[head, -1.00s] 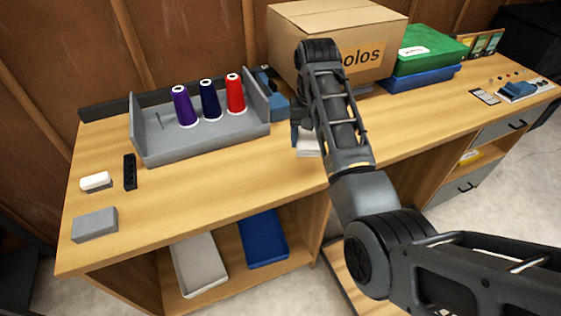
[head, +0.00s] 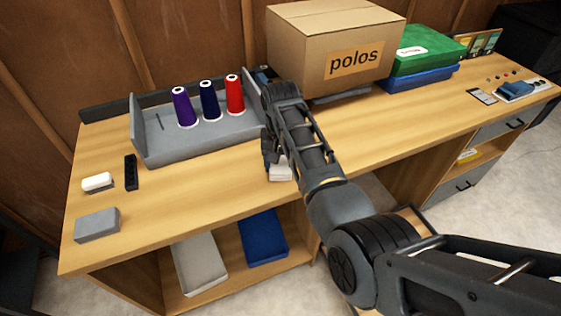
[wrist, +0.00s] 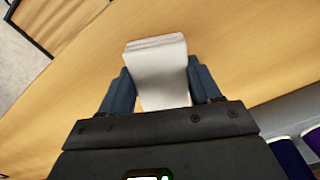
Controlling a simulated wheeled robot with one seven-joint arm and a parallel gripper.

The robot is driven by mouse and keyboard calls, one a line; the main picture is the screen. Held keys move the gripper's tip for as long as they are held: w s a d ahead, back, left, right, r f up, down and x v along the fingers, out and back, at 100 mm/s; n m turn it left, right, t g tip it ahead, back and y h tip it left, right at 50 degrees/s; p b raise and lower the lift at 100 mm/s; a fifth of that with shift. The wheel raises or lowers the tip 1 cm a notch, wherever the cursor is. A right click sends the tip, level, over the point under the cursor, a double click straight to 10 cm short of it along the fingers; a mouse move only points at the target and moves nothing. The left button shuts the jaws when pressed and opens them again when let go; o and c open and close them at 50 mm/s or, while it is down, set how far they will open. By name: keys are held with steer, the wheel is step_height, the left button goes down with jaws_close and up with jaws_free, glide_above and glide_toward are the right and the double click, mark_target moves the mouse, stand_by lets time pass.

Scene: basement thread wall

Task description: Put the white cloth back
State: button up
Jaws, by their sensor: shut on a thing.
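The white cloth (wrist: 157,62) is a folded pad between the two fingers of my gripper (wrist: 160,92) in the wrist view. The fingers are shut on it from both sides. In the head view the white cloth (head: 281,172) shows just below my gripper (head: 270,158), over the wooden bench top near its front edge, right of the grey thread tray. My arm hides part of the gripper there. I cannot tell whether the cloth touches the bench.
The grey tray (head: 200,148) holds purple, navy and red thread cones. A black strip (head: 130,172), a white-topped block (head: 97,183) and a grey block (head: 97,225) lie at left. A polos box (head: 310,55) stands behind. Bare bench lies in front of the tray.

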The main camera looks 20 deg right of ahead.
mark_target(281, 164)
steer(key=shift+f, duration=0.1)
steer(key=o, duration=1.1)
step_height(281, 164, up, 12)
steer(key=shift+b, duration=0.45)
